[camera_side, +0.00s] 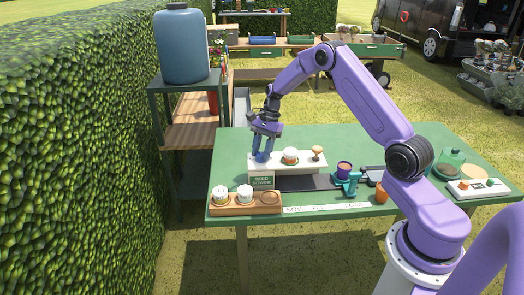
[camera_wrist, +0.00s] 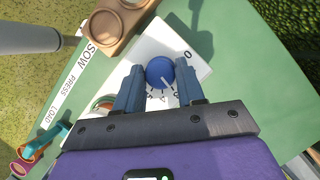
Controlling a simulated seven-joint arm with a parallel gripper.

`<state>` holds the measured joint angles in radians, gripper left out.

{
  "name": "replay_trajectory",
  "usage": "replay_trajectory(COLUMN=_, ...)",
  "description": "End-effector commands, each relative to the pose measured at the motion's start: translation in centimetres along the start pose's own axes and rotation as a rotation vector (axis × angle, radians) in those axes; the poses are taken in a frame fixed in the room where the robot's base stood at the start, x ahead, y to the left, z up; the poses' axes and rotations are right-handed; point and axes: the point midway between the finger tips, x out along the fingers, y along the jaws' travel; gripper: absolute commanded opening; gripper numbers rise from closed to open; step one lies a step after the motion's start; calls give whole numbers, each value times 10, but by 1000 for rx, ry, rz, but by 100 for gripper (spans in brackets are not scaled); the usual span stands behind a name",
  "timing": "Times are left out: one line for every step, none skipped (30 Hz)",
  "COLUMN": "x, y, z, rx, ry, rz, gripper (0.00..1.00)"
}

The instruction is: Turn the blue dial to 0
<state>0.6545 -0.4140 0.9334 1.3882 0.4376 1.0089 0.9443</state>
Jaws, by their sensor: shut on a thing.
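The blue dial (camera_wrist: 158,70) sits on the white top of the seed sower (camera_wrist: 188,36), at its left end in the side view, where the dial (camera_side: 261,157) is partly hidden by my fingers. My gripper (camera_side: 264,149) points down over it. In the wrist view my gripper (camera_wrist: 160,66) has one finger on each side of the dial, shut on it. The dial's white pointer line points down and slightly right in that view, toward small marks at the lower edge. The printed "0" (camera_wrist: 187,55) is to the dial's right, away from the pointer.
A wooden tray (camera_side: 231,207) with two white pots stands in front of the sower. A teal clamp-like part (camera_side: 349,184) and a purple pot (camera_side: 344,168) stand to the right.

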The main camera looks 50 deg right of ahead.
Motion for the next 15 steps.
replay_trajectory(x=0, y=-1, z=0, rx=-37, ry=0, rz=15, gripper=8)
replay_trajectory(x=0, y=-1, z=0, rx=-61, ry=0, rz=25, gripper=8)
replay_trajectory(x=0, y=-2, z=0, rx=-95, ry=0, rz=39, gripper=8)
replay_trajectory(x=0, y=-2, z=0, rx=-120, ry=0, rz=49, gripper=8)
replay_trajectory(x=0, y=-2, z=0, rx=-147, ry=0, rz=60, gripper=8)
replay_trajectory(x=0, y=-2, z=0, rx=-183, ry=1, rz=75, gripper=8)
replay_trajectory(x=0, y=-2, z=0, rx=-208, ry=0, rz=86, gripper=8)
replay_trajectory(x=0, y=-2, z=1, rx=-236, ry=0, rz=97, gripper=8)
replay_trajectory(x=0, y=-3, z=0, rx=-271, ry=0, rz=112, gripper=8)
replay_trajectory(x=0, y=-3, z=1, rx=-297, ry=0, rz=122, gripper=8)
replay_trajectory(x=0, y=-3, z=1, rx=-323, ry=0, rz=133, gripper=8)
replay_trajectory(x=0, y=-3, z=0, rx=-359, ry=0, rz=148, gripper=8)
replay_trajectory(x=0, y=-3, z=1, rx=-386, ry=0, rz=159, gripper=8)
replay_trajectory(x=0, y=-3, z=1, rx=-411, ry=0, rz=170, gripper=8)
replay_trajectory(x=0, y=-4, z=1, rx=-446, ry=1, rz=184, gripper=8)
